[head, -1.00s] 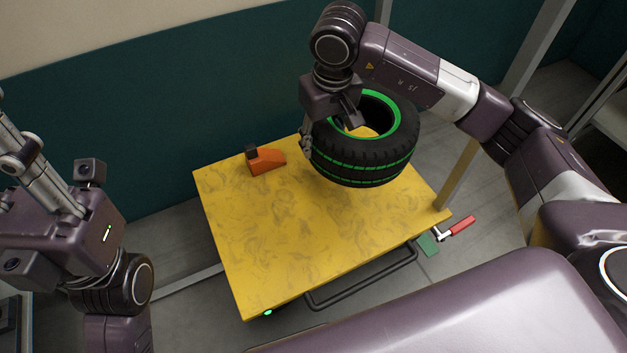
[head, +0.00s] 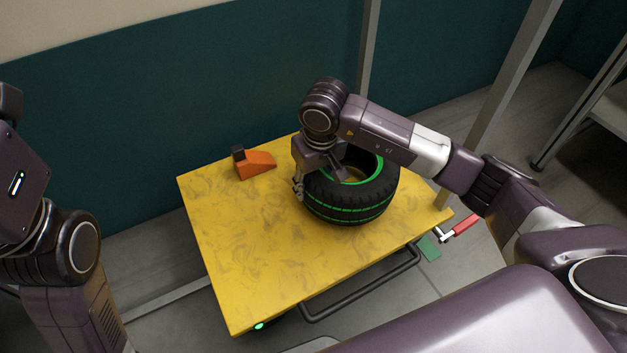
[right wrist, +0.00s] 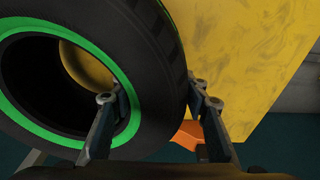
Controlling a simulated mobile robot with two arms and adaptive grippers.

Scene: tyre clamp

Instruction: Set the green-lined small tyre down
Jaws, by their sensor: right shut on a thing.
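The small black tyre with green lines (head: 350,208) is at the right part of the yellow table top (head: 240,260), lying flat with its hole up. It is at or very near the surface; I cannot tell if it touches. My right gripper (head: 312,185) is shut on the tyre's left wall. In the right wrist view, one finger of my right gripper (right wrist: 162,95) is inside the green-rimmed hole and one is outside the tread of the tyre (right wrist: 150,50). My left arm is at the left edge of the head view; its fingers are out of view.
An orange block with a dark end (head: 256,164) stands at the table's back left. A red-handled clamp lever (head: 462,227) is at the right corner. A dark handle bar (head: 365,288) runs along the front edge. The table's left and front are clear.

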